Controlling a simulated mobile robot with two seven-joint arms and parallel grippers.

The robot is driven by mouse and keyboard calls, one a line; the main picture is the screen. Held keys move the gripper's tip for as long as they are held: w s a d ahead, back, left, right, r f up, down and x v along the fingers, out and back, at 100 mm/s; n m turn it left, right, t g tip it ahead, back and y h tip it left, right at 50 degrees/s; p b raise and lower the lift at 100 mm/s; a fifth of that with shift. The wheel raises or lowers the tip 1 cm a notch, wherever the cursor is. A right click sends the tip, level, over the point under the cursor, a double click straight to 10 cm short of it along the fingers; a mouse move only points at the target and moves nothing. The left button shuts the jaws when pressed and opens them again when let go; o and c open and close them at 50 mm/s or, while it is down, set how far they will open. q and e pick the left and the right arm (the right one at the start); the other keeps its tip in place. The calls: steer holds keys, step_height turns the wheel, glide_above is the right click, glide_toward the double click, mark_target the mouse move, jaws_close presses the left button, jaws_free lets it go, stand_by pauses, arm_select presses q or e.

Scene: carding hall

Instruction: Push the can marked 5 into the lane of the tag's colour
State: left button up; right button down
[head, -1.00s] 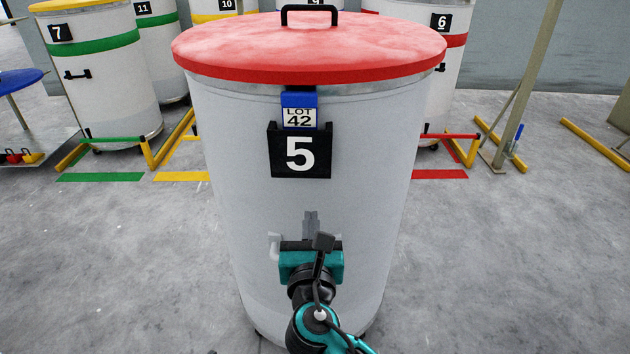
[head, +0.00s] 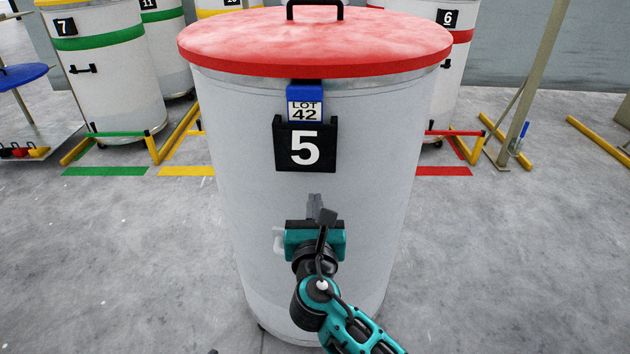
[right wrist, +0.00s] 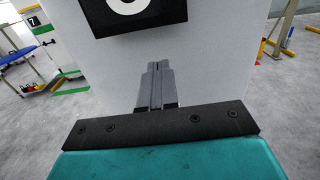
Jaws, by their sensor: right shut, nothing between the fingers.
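The can marked 5 (head: 245,210) is a tall white drum with a red lid (head: 315,40), upright in front of me. A blue tag holder (head: 305,90) with a white "LOT 42" card hangs above its black number plate (head: 305,147). My right gripper (head: 315,208) is shut and empty, low in front of the can's wall below the plate. Its fingers also show in the right wrist view (right wrist: 157,85), pointing at the wall; I cannot tell if they touch. Floor marks show for a green lane (head: 104,171), a yellow lane (head: 186,170) and a red lane (head: 444,171). The can hides the floor between yellow and red.
Can 7 (head: 110,85), with a green band, stands behind the green mark. Can 6 (head: 447,55), with a red band, stands behind the red one. Yellow floor rails (head: 505,140) and a post (head: 535,80) are at right.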

mark_target(315, 180)
steer(key=shift+w+b, duration=0.45)
steer(key=shift+w, duration=1.9)
steer(key=shift+w, duration=0.15)
